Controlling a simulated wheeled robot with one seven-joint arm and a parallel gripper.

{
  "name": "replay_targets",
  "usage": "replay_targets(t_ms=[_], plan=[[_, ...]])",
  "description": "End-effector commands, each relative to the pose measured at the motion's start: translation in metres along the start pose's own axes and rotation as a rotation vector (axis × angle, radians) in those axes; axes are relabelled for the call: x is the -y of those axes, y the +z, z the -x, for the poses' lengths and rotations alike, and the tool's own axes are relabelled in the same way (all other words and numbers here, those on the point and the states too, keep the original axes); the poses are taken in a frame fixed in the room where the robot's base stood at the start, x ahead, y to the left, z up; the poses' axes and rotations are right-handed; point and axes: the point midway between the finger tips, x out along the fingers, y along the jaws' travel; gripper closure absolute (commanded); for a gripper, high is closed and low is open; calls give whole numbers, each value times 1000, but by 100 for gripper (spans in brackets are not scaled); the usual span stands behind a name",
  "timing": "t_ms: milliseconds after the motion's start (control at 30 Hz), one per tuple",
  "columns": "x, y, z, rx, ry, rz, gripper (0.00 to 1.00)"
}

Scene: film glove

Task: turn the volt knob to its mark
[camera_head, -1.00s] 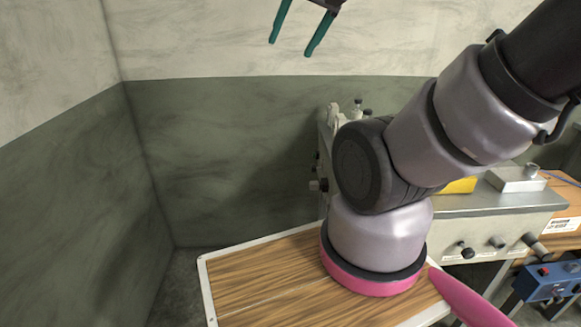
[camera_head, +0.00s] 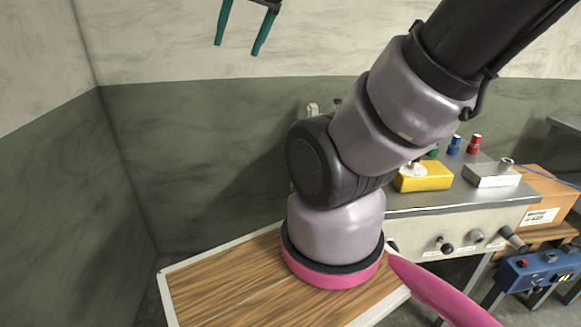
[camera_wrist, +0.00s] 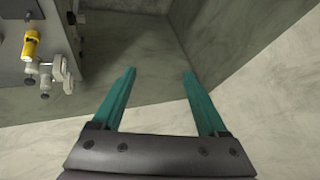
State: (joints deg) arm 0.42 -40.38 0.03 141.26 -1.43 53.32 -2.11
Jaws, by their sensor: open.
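Several dark and grey knobs stick out of the pale front panel (camera_head: 425,234) of a metal bench, among them a black knob (camera_head: 446,246) and a grey knob (camera_head: 477,236). The labels below them are too small to read, so I cannot tell which is the volt knob or see its mark. My gripper (camera_head: 237,48) is open and empty, high up in front of the wall, well left of and above the panel. In the wrist view its two green fingers (camera_wrist: 159,72) are spread with nothing between them.
On the bench top stand a yellow box (camera_head: 425,178), a silver box (camera_head: 491,175) and small red (camera_head: 474,144) and blue-capped posts. A wooden tabletop (camera_head: 225,280) lies under my arm. A blue device (camera_head: 540,270) is at lower right. The left wall area is clear.

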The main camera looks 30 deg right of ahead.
Motion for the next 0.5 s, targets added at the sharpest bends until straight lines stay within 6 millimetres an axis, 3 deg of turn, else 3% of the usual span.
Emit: replay_targets(t_ms=[267,500], plan=[[0,-19,-7,27,33,57,24],[-3,-51,-22,80,87,158,24]])
